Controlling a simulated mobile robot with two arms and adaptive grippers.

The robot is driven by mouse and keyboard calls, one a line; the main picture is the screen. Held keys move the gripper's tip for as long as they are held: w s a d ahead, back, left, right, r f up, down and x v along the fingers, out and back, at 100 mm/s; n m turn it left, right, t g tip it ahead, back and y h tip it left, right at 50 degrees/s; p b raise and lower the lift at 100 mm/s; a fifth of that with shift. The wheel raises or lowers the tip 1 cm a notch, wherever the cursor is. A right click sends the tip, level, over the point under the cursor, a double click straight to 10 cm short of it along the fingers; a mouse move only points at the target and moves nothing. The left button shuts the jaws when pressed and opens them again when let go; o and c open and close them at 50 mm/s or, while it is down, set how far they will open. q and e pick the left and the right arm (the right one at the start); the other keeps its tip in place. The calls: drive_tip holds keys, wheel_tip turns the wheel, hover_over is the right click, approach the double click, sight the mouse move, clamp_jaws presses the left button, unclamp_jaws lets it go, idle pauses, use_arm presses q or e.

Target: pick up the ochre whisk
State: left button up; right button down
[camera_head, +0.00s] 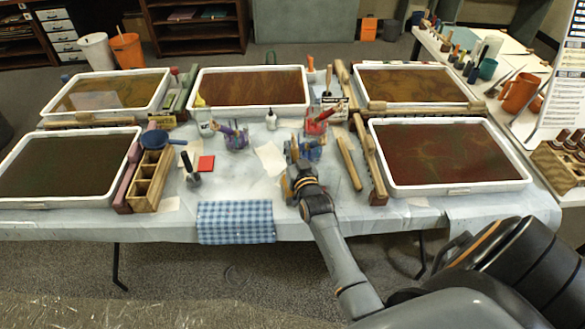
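My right gripper (299,156) reaches over the middle of the table from the lower right, its fingers pointing away from me. It is beside a small jar of blue and purple tools (313,151), which it partly covers. The fingers are too small and overlapped to show whether they are open or hold anything. I cannot make out the ochre whisk for certain; it may be hidden among the tools or by the gripper. My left gripper is not in view.
White-rimmed trays (450,187) of dark liquid fill both sides and the back of the table. A blue checked cloth (236,222) hangs over the front edge.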

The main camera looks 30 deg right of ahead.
drive_tip(key=shift+r, duration=0.15)
wheel_tip(320, 180, up, 10)
idle(0.7)
drive_tip(key=shift+f, duration=0.2)
idle(0.9)
